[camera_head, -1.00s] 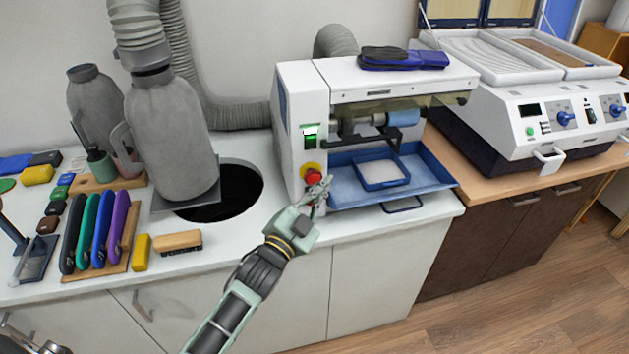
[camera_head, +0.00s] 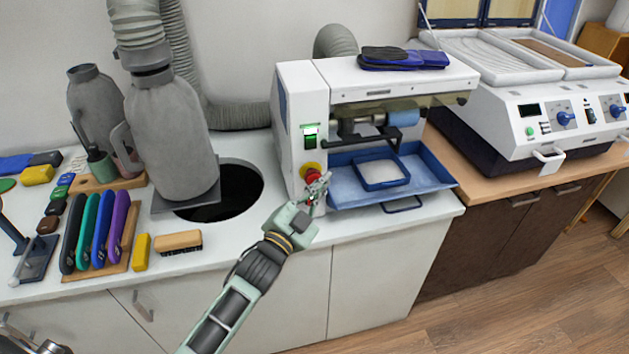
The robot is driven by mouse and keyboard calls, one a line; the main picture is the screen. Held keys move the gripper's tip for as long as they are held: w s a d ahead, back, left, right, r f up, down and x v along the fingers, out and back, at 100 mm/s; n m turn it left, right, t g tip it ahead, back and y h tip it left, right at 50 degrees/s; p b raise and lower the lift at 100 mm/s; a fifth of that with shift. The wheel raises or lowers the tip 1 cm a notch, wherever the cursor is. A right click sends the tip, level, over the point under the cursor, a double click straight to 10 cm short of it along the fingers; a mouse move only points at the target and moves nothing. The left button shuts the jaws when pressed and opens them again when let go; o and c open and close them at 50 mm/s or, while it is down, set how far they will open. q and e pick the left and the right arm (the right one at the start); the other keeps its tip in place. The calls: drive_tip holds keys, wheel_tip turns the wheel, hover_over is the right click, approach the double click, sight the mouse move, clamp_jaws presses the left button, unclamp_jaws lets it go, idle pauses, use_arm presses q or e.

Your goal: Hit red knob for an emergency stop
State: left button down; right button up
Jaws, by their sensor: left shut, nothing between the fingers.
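The red knob (camera_head: 311,174) sits on a yellow base on the front of the white machine (camera_head: 303,110), low on its left side. My left gripper (camera_head: 319,186) is shut and empty. Its fingertips are right at the knob in the picture and cover its lower right part. I cannot tell whether they touch the knob. My right gripper is not in view.
A blue tray (camera_head: 437,183) juts from the machine just right of my gripper. A dark round hole (camera_head: 238,192) and a grey bottle-shaped form (camera_head: 170,135) are to the left. A wooden brush (camera_head: 178,242) lies near the counter's front edge.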

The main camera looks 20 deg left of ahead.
use_arm(q)
drive_tip(key=shift+w+a, duration=0.3)
drive_tip(key=shift+w, duration=0.05)
idle(0.4)
drive_tip(key=shift+s+d, duration=0.55)
drive_tip(key=shift+s, duration=0.2)
drive_tip(key=shift+p, duration=0.3)
drive_tip(key=shift+s+d+p, duration=0.35)
drive_tip(key=shift+s+d, duration=0.35)
drive_tip(key=shift+s, duration=0.35)
drive_tip(key=shift+s+d+p, duration=0.35)
drive_tip(key=shift+s+d, duration=0.35)
drive_tip(key=shift+s, duration=0.3)
drive_tip(key=shift+f, duration=0.15)
